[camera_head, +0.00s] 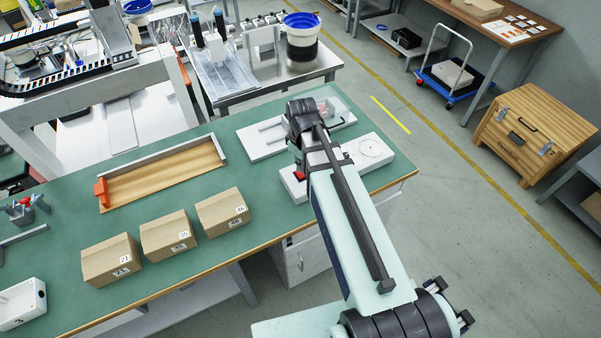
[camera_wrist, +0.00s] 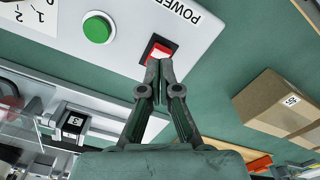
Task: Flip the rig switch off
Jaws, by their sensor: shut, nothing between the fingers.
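The rig switch (camera_wrist: 161,50) is a red rocker in a black frame on a white panel marked POWER, at the top middle of the wrist view. In the head view a red spot of the switch (camera_head: 299,175) shows at the left end of the white rig base (camera_head: 345,165), partly behind my arm. My gripper (camera_wrist: 159,68) is shut and empty, its fingertips at the lower edge of the rocker. I cannot tell whether they touch it. The rocker's lower part is hidden by the fingertips. In the head view my arm hides the fingers.
A green button (camera_wrist: 97,29) sits beside the switch on the panel. Cardboard boxes (camera_head: 222,211) stand in a row on the green table (camera_head: 70,250). A wooden tray (camera_head: 165,175) lies behind them. The table between boxes and rig is clear.

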